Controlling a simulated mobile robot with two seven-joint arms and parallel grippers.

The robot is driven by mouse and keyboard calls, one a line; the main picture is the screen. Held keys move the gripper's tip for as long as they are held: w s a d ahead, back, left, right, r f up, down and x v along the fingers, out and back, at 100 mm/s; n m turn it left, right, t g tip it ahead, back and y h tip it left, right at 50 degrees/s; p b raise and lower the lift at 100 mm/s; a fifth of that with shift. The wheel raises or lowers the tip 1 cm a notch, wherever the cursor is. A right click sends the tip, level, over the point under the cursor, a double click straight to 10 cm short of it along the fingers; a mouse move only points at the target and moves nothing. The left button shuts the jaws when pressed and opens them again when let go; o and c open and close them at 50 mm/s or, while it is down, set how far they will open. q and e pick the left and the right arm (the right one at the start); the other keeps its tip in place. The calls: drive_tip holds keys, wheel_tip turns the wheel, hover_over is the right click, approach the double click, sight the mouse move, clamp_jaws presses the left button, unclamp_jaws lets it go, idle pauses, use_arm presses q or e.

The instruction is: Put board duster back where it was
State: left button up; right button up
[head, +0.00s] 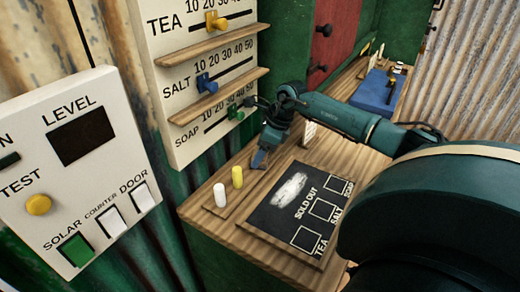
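My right arm comes in from the right, and its gripper (262,154) points down over the wooden counter, behind the chalkboard (276,221). A small blue-grey piece shows at its tip; I cannot tell whether this is a finger or part of a board duster. The finger gap is not clear. No board duster can be made out for certain. The chalkboard lies flat, with SOLD OUT, a white chalk smear and boxes marked TEA, SALT and SOAP. My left gripper is not in view.
A white chalk (220,195) and a yellow chalk (237,177) stand left of the chalkboard. A slider panel (190,130) and a switch panel (95,165) rise at left. A small pale block (309,135) stands behind the board.

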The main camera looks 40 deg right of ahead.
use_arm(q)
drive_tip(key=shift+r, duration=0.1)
use_arm(e)
drive_tip(key=shift+o, duration=1.3)
drive_tip(key=shift+r, duration=0.1)
drive_tip(key=shift+s+d+r, duration=0.1)
drive_tip(key=shift+d+r, duration=0.05)
drive_tip(key=shift+r, duration=0.1)
drive_tip(key=v, duration=0.2)
drive_tip(key=shift+s+d+r, duration=0.1)
drive_tip(key=shift+r, duration=0.2)
drive_tip(key=s+d+b, duration=0.1)
drive_tip(key=s+d, duration=0.1)
drive_tip(key=s+d+b, duration=0.1)
drive_tip(key=s+d, duration=0.1)
drive_tip(key=s, duration=0.1)
drive_tip(key=s+d, duration=0.2)
drive_tip(key=shift+s+f+b, duration=0.15)
drive_tip(key=shift+s+b, duration=0.25)
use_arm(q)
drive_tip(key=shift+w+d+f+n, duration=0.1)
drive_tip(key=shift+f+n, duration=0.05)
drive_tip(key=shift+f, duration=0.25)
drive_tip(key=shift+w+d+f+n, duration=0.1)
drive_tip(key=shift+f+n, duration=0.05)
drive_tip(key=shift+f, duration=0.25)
use_arm(e)
drive_tip(key=shift+s+d, duration=0.6)
drive_tip(key=shift+s, duration=0.15)
